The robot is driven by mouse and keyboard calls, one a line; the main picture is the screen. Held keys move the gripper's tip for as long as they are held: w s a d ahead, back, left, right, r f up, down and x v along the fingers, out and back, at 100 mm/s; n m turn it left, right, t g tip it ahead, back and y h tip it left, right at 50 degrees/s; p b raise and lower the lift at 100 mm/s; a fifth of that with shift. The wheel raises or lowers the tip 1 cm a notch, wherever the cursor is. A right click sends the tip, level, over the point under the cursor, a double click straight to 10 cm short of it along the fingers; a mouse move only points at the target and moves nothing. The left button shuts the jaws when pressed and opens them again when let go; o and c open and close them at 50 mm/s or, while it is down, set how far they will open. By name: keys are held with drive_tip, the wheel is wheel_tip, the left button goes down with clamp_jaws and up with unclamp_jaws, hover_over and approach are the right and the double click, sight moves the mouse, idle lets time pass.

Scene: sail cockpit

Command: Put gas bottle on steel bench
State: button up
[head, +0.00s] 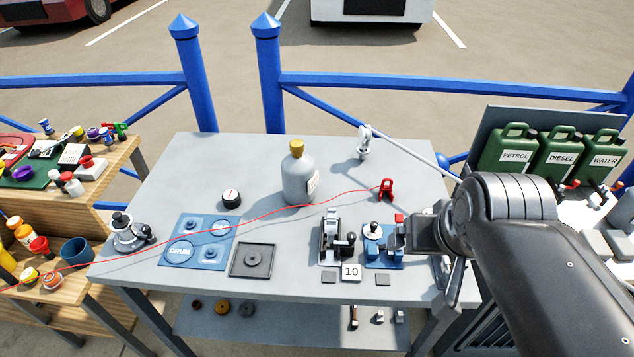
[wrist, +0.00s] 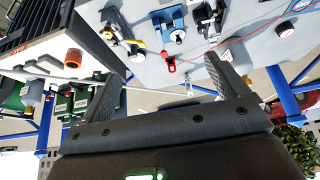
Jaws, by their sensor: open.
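The gas bottle (head: 299,182) is grey with a yellow cap and a pale label. It stands upright on the grey steel bench (head: 200,160), towards the back middle, in the head view. My gripper (head: 398,238) is over the right part of the bench, to the right of the bottle and apart from it. The wrist view shows my gripper (wrist: 165,85) with its two fingers spread wide and nothing between them.
A blue panel (head: 212,228), a dark square plate (head: 252,260), a winch (head: 130,233) and a black dial (head: 231,198) occupy the bench. Clamp fittings (head: 331,236) and a red clip (head: 386,188) are near my gripper. A thin red line crosses the bench. Green cans (head: 508,150) stand right.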

drive_tip(key=shift+o, duration=0.8)
drive_tip(key=shift+w, duration=0.1)
